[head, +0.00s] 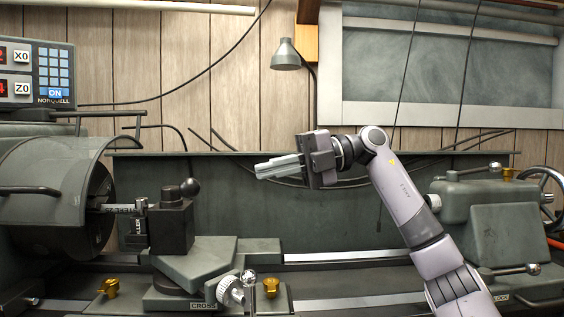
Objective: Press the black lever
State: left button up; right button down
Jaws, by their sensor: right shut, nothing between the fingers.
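A lathe fills the lower view. A short black lever with a round ball knob (190,187) stands on top of the dark square tool post (171,225), left of centre. My right gripper (263,171) reaches in from the right, its fingers together and pointing left. It is empty and appears to the right of and slightly above the ball knob, with a gap between them in the picture; the distance in depth is hard to tell. My left gripper is not in view.
The chuck guard (52,180) stands at the left, below a control box (38,72). A tailstock (490,215) with levers and a handwheel is at the right. A small lamp (286,55) hangs behind. Brass knobs and a silver handle (231,291) sit low on the carriage.

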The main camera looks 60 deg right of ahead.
jog(key=p+x, duration=0.2)
jog(key=x, duration=0.7)
jog(key=shift+w+a+p, duration=0.1)
jog(key=shift+p, duration=0.3)
